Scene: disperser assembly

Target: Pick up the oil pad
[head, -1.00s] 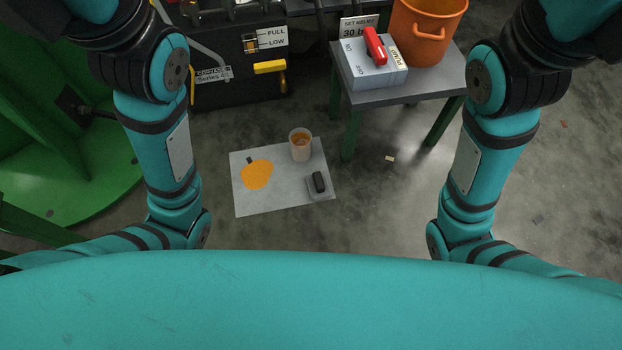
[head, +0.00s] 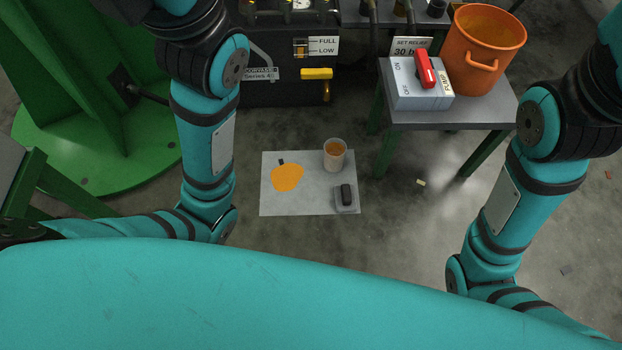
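A pale grey sheet (head: 310,205), which looks like the oil pad, lies flat on the concrete floor in the middle of the head view. An orange oil patch (head: 287,178) is on its left part, with a small dark piece at the patch's upper edge. A clear cup (head: 335,154) with amber liquid stands at the sheet's upper right. A small dark block on a grey base (head: 346,195) rests at its lower right. Both my arms show at the sides, but neither gripper is in the picture.
A small table (head: 470,118) at upper right holds an orange bucket (head: 487,50) and a pump switch box (head: 420,90) with a red lever. A dark machine (head: 285,85) with a yellow handle stands behind the sheet. A green structure (head: 95,140) stands left. Floor right of the sheet is mostly clear.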

